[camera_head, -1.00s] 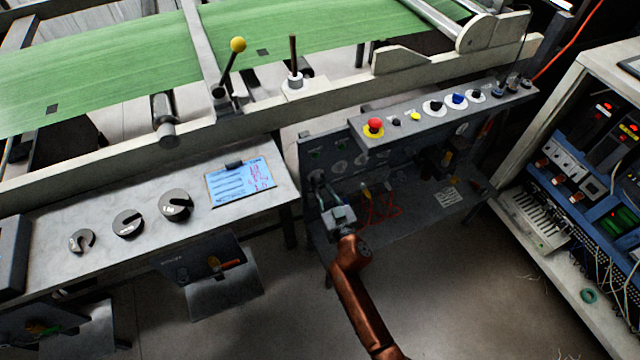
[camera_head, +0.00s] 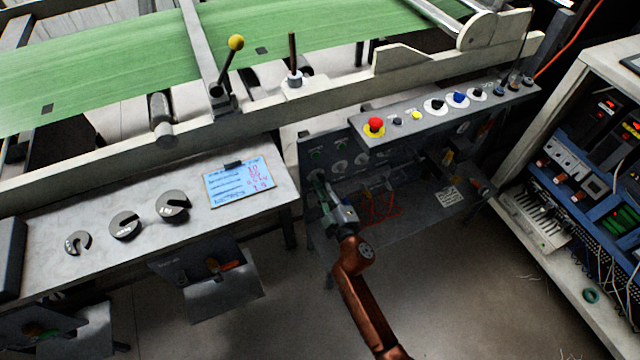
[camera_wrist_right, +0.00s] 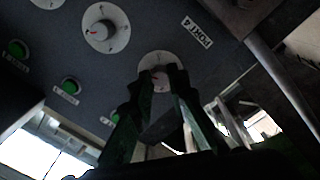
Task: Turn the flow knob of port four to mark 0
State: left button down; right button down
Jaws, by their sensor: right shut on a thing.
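The flow knob of port four (camera_wrist_right: 158,59) shows its white dial in the right wrist view, below and left of the label "PORT 4" (camera_wrist_right: 197,32). My right gripper (camera_wrist_right: 162,75) has both fingers at this knob and is shut on it. The fingers hide most of the knob and the lower dial, so I cannot read its mark. In the head view my right gripper (camera_head: 322,190) is at the dark panel under the button ledge. My left gripper is not in view.
Another dial knob (camera_wrist_right: 103,31) with a red pointer sits up and left on the panel. Green buttons (camera_wrist_right: 70,87) are further left. The ledge with a red emergency button (camera_head: 375,126) juts out above.

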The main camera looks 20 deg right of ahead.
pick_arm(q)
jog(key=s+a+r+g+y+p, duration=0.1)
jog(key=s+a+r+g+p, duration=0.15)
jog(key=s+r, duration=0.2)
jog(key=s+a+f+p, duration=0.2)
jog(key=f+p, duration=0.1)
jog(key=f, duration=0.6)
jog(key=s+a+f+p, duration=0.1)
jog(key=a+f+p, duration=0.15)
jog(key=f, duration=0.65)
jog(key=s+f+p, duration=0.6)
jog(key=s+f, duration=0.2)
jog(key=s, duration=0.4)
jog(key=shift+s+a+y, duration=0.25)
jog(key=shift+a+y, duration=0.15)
pick_arm(e)
jog(key=m, duration=3.1)
jog(key=shift+s+g, duration=0.1)
jog(key=shift+g, duration=0.3)
